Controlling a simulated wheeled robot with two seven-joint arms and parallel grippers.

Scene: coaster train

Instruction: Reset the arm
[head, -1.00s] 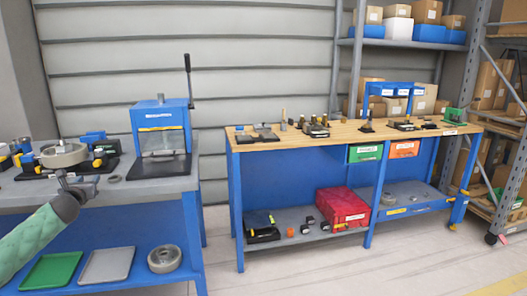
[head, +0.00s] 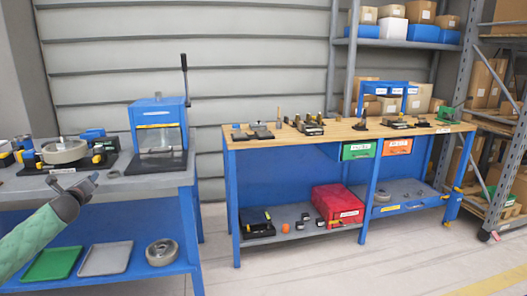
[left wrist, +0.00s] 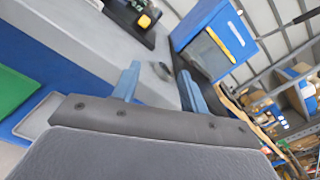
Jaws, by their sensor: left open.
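My left arm comes in from the left in the head view, in a green padded sleeve. My left gripper (head: 75,188) is in front of the left workbench's front edge. In the left wrist view its two blue-grey fingers (left wrist: 158,88) stand apart with nothing between them. Beyond the fingers that view shows the grey bench top and the blue press. My right gripper is not in view.
The left workbench (head: 110,190) carries a blue press (head: 158,118) and a round grey part (head: 64,150). Its lower shelf holds a green tray (head: 53,264) and a grey tray (head: 106,259). A wooden-topped bench (head: 260,141) stands right. Floor in front is clear.

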